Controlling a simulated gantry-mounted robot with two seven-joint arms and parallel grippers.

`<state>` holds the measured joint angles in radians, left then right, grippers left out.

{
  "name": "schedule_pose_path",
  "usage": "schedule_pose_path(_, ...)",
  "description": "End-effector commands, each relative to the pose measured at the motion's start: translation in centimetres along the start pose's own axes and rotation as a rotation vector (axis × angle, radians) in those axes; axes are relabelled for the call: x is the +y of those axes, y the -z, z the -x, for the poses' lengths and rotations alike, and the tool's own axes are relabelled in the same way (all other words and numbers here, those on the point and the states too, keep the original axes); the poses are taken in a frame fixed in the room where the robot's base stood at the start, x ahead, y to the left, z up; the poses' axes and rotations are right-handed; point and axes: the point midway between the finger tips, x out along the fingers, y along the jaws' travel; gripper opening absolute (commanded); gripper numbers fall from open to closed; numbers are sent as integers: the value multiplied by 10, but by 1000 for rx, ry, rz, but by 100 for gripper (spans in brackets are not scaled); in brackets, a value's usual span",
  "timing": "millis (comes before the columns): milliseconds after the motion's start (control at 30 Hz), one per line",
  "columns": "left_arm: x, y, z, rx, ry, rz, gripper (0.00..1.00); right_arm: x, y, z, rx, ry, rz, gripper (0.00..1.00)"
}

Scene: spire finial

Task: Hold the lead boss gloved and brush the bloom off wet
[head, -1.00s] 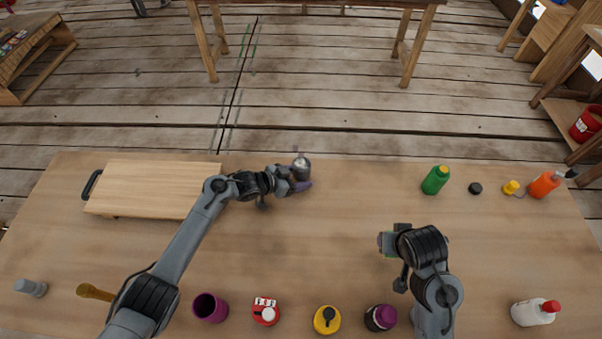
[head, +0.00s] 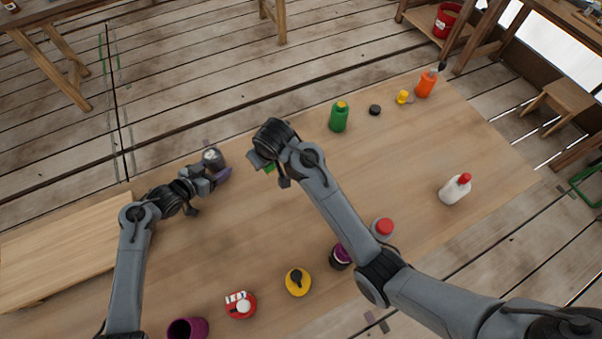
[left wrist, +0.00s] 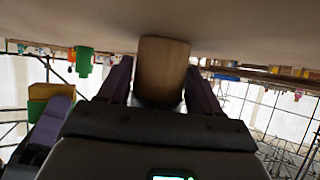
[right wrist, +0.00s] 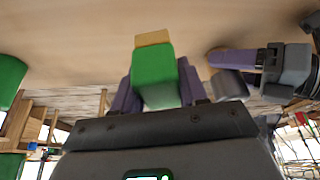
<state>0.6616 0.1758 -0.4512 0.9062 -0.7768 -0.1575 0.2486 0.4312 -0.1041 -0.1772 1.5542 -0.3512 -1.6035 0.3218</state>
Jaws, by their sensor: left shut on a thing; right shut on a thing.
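The lead boss (head: 212,157), a small grey domed piece, is upright in my left gripper (head: 214,170) at the far left of the bench. In the left wrist view, a smooth brownish piece (left wrist: 163,70) sits between the purple-padded fingers. My right gripper (head: 262,164) is shut on a green block with a tan end, apparently the brush (right wrist: 153,72); in the head view the arm hides most of it. The brush also shows left of the fingers in the left wrist view (left wrist: 50,92). It is a short way right of the boss, apart from it.
A wooden board (head: 60,250) lies at the left. A green bottle (head: 339,117), black lid (head: 375,110), yellow piece (head: 402,97) and orange bottle (head: 426,84) line the far edge. A white bottle (head: 455,189) stands right. Red (head: 240,304) and yellow (head: 298,282) containers stand near the front.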

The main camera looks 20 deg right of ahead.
Motion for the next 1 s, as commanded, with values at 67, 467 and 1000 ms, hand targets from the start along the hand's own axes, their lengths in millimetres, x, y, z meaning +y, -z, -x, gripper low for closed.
schedule_pose_path(67,0,-1,0,-2,0,1,47,-23,35,2,5,24,53,18)
schedule_pose_path(467,0,-1,0,-1,1,1,47,-99,125,23,2,102,240,18)
schedule_pose_path(1000,0,0,0,-1,1,0,47,-111,130,11,0,116,273,18)
